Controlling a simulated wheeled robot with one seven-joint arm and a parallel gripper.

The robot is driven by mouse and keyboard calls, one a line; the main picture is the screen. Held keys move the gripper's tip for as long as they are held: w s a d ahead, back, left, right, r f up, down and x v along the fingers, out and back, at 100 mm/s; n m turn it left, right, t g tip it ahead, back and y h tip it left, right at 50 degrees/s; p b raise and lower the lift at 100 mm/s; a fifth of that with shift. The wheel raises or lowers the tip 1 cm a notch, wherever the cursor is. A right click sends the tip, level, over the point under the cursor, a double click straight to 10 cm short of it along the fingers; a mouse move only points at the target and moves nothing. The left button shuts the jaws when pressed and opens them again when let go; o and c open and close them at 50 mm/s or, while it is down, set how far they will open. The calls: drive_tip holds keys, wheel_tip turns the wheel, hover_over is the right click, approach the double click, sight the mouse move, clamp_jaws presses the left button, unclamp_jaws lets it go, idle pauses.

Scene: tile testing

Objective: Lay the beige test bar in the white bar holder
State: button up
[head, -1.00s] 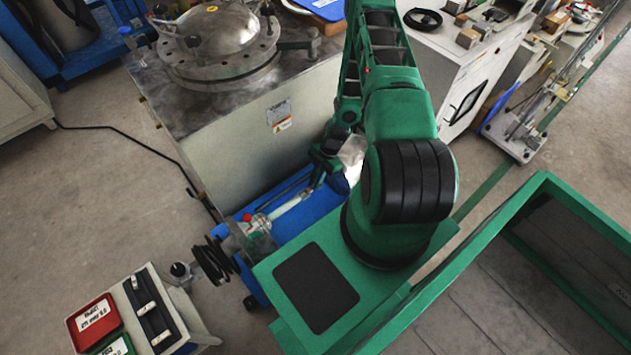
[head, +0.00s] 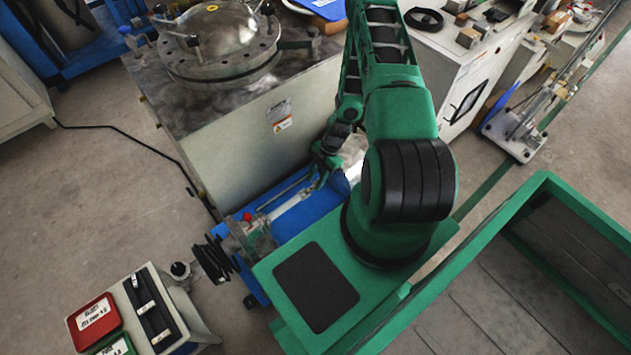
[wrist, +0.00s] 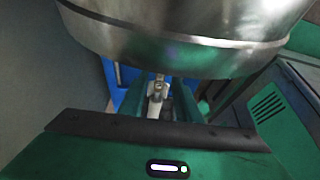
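My gripper (head: 318,182) is low over the blue machine, beside the large grey cabinet, and small in the head view. In the wrist view its two green fingers (wrist: 157,103) stand apart. A pale metal fitting shows in the gap between them; I cannot tell whether it touches them. I cannot make out the beige test bar or the white bar holder for certain in either view.
A shiny steel vessel (wrist: 185,40) is very close across the top of the wrist view. The grey cabinet (head: 250,140) carries a round bolted lid. The blue machine (head: 300,213) has a pale rod. A stand with red, green and black trays (head: 150,312) is at lower left.

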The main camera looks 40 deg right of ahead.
drive_tip(key=d+r+m+h, duration=0.1)
drive_tip(key=d+r+m, duration=0.25)
drive_tip(key=r, duration=0.95)
drive_tip(key=d+r+m+h, duration=0.15)
drive_tip(key=d+r, duration=0.25)
drive_tip(key=r, duration=1)
drive_tip(key=s+a+r+m, duration=0.1)
drive_tip(key=s+r+m, duration=0.15)
drive_tip(key=r, duration=0.45)
drive_tip(key=s+r+m, duration=0.1)
drive_tip(key=r+m, duration=0.3)
drive_tip(key=r, duration=0.4)
drive_tip(key=s+a+r+m+h, duration=0.1)
drive_tip(key=s+a+r+m, duration=0.2)
drive_tip(key=s+r+m, duration=0.3)
drive_tip(key=s+a+r+m, duration=0.4)
drive_tip(key=s+r+m, duration=0.3)
drive_tip(key=s+r, duration=0.3)
drive_tip(key=shift+s+r+h, duration=0.35)
drive_tip(key=shift+s, duration=0.3)
drive_tip(key=shift+w+f, duration=0.25)
drive_tip(key=shift+w, duration=0.4)
